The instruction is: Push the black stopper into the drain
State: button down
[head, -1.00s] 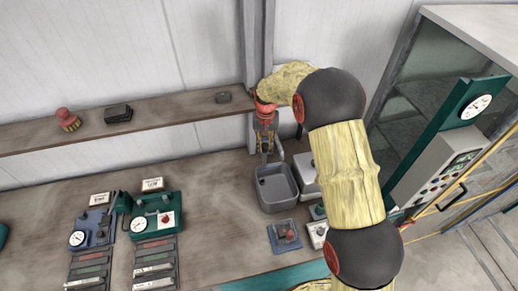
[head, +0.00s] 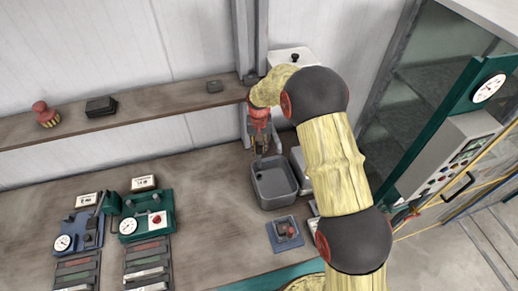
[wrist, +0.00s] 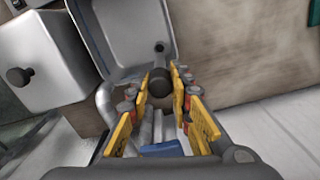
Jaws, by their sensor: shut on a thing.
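The grey sink (head: 289,193) is set in the worktop, with a small dark drain spot in its floor. In the wrist view the sink (wrist: 118,28) is at the top, and a dark round drain (wrist: 159,47) shows in it. My gripper (head: 262,148) points down at the sink's back edge. In the wrist view my gripper (wrist: 163,77) has its yellow fingers shut on the dark, round black stopper (wrist: 160,86). The stopper shows just below the drain in that picture, apart from it. In the head view the fingers hide the stopper.
A pale box with a black knob (wrist: 19,77) is beside the sink. A blue tray with a red part (head: 286,233) lies in front. Green (head: 152,215) and blue gauge units stand at left. A wooden shelf (head: 160,112) runs along the wall.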

aim_at(259, 161)
jog(key=shift+f+b, duration=1.8)
jog(key=shift+f, duration=1.1)
jog(key=shift+f+b, duration=1.25)
jog(key=shift+f, duration=0.25)
jog(key=c, duration=1.5)
grip_release()
jog(key=shift+c, duration=0.2)
jog(key=shift+r, duration=0.1)
notch_tip(259, 161, up, 12)
jog(key=shift+f, duration=0.1)
